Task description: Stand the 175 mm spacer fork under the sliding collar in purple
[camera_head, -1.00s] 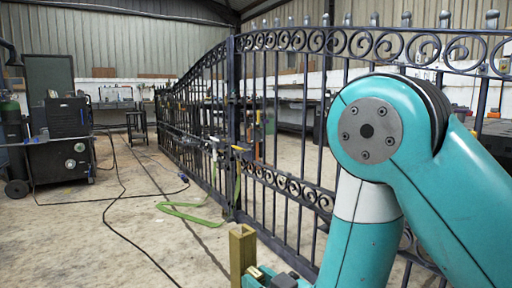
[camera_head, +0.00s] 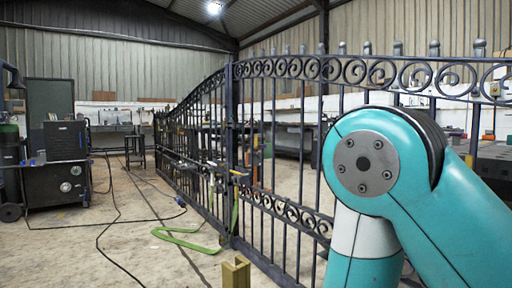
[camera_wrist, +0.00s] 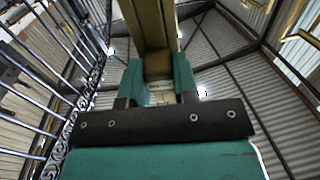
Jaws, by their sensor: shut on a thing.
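The spacer fork is a brass-coloured channel piece (camera_head: 236,272) whose upper end shows at the bottom edge of the head view. In the wrist view the fork (camera_wrist: 153,25) runs up from between my jaws to the top of the picture. My gripper (camera_wrist: 159,88) is shut on it, with one teal finger on each side. My gripper is below the edge of the head view. I cannot make out a purple sliding collar in either view.
A dark iron gate (camera_head: 232,150) with scrollwork runs from the right toward the back. A black machine (camera_head: 66,165) stands at left. Floor left of the gate is mostly open.

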